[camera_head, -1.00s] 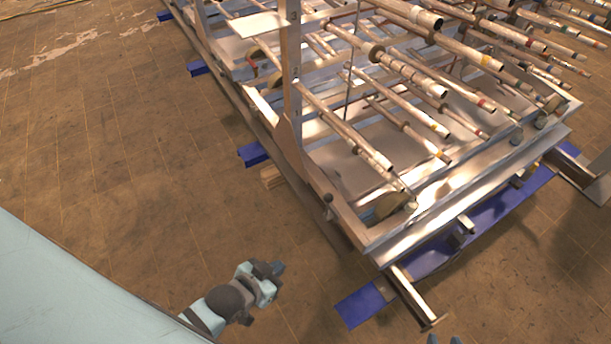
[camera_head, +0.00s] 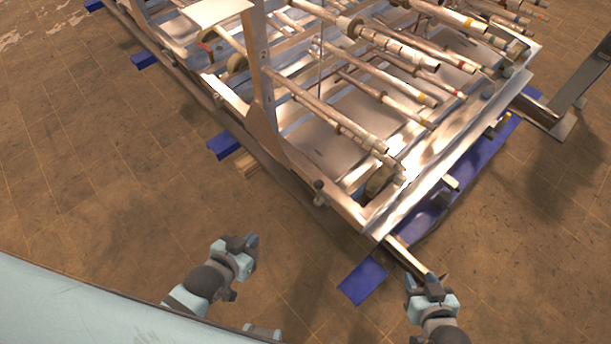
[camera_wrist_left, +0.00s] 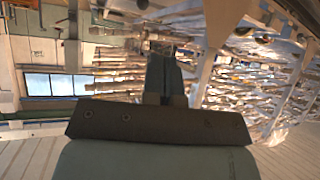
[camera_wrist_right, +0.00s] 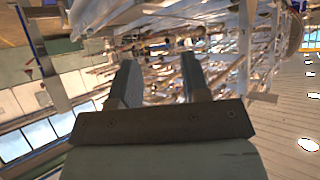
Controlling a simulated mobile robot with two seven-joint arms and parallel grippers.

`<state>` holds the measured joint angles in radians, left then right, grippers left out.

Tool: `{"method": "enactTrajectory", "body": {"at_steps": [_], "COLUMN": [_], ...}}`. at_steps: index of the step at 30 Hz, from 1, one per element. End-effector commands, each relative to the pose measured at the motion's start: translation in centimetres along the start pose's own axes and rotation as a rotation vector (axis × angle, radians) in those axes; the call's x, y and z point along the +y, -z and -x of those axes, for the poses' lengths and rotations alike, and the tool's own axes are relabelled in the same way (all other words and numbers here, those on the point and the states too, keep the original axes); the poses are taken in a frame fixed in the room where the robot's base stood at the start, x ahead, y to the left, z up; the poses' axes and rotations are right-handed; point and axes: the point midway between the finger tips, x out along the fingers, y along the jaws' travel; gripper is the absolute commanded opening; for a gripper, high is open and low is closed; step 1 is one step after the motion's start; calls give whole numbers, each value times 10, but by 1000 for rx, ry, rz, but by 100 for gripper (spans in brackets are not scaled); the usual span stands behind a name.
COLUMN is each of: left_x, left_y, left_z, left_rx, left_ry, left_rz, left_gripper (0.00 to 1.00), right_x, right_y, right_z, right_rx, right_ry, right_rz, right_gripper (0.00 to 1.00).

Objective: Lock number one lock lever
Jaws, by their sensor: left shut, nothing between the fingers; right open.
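A small dark-knobbed lever (camera_head: 319,187) stands at the near left corner of the metal frame (camera_head: 345,212). It looks like a lock lever, but I cannot read any number on it. My left gripper (camera_head: 250,241) is shut and empty, over the floor to the left of this lever and apart from it. Its closed fingers show in the left wrist view (camera_wrist_left: 164,76). My right gripper (camera_head: 422,279) is open and empty, near the end of a metal bar at the frame's front corner. Its parted fingers show in the right wrist view (camera_wrist_right: 158,80).
The frame carries many metal tubes (camera_head: 340,125) and an upright post (camera_head: 262,80). Blue supports (camera_head: 363,281) stick out below it. A metal bar (camera_head: 405,256) juts from the front corner near my right gripper. The brown tiled floor (camera_head: 90,190) on the left is clear.

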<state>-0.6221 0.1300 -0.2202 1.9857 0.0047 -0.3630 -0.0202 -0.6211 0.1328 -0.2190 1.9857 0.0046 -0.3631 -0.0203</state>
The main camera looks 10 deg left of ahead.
Motion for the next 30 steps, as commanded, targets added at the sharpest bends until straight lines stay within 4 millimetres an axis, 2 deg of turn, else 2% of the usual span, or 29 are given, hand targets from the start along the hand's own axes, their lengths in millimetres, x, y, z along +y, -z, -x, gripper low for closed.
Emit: {"method": "enactTrajectory", "body": {"at_steps": [2,5,8,11,14,18,21,25,30], "left_x": [2,-3,-12,-27,-41,-61,-73,-85,-93], "left_y": [-1,-4,-9,-12,-6,15,37,68,94], "left_z": [0,-14,-45,-90,-137,-189,-214,-230,-236], "left_rx": [-3,-19,-65,-141,-230,-347,-414,-476,-515], "left_ry": [-2,-8,-29,-72,-140,-262,-357,-468,-561], "left_rz": [4,7,20,38,55,64,60,46,30], "left_gripper": [0,0,0,0,0,0,0,0,0], "right_x": [0,0,0,-1,-2,-4,-5,-7,-9], "right_y": [-1,-6,-17,-33,-50,-70,-81,-92,-100], "right_z": [0,-4,-11,-22,-33,-48,-57,-66,-71], "right_rx": [-1,0,-1,-3,-10,-11,-8,-9,-16], "right_ry": [0,0,1,3,7,11,15,20,24], "right_rz": [0,0,-2,-6,-10,-14,-17,-20,-22], "right_gripper": [43,43,43,43,43,43,43,43,43]}}
